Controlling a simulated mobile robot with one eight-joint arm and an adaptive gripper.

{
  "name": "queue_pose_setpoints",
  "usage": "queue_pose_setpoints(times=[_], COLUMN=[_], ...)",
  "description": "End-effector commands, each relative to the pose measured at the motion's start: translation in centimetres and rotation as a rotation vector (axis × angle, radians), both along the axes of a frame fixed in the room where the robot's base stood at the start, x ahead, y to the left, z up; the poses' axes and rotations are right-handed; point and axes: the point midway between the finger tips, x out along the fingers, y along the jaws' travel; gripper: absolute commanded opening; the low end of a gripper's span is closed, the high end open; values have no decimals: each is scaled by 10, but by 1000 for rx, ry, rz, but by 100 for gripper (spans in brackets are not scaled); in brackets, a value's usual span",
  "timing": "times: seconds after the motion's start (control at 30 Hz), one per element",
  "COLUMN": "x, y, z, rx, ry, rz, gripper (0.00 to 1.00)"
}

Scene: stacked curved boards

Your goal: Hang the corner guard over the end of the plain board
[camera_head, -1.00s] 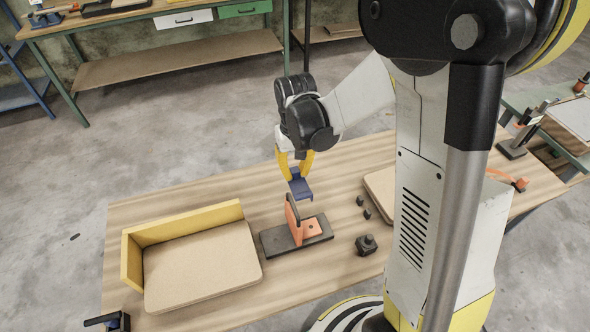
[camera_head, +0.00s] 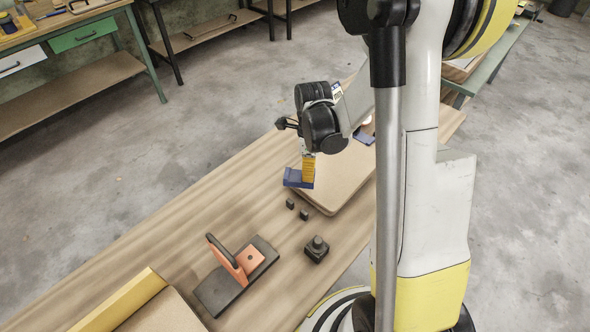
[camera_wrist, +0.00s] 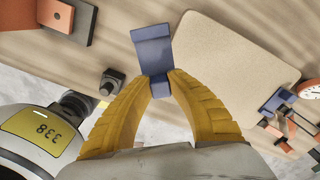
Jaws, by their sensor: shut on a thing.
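The blue corner guard (camera_head: 296,179) is an angled piece held at the tips of my gripper (camera_head: 308,167). In the wrist view the yellow fingers (camera_wrist: 160,80) pinch the narrow lower part of the guard (camera_wrist: 152,48), and its wide plate points away from them. The plain board (camera_head: 337,185) is a tan slab with rounded corners. In the head view the guard overlaps the board's left edge. In the wrist view the board (camera_wrist: 220,58) lies just right of the guard. I cannot tell whether they touch.
An orange bracket (camera_head: 236,264) stands on a dark base, front left. A black knobbed block (camera_head: 316,249) and two small dark blocks (camera_head: 297,209) lie nearer. The yellow-edged board (camera_head: 125,302) is at lower left. Another blue piece (camera_wrist: 274,103) shows at the plain board's far side.

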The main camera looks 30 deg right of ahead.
Motion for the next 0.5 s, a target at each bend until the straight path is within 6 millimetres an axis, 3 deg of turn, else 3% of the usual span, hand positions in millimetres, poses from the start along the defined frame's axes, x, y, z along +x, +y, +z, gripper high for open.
queue_pose_setpoints(times=[0.2, 0.5], x=[-6, -9], y=[-21, -27], z=[-11, -14], rx=[0, 0], ry=[0, 0], rz=[-429, -584], gripper=[0, 0])
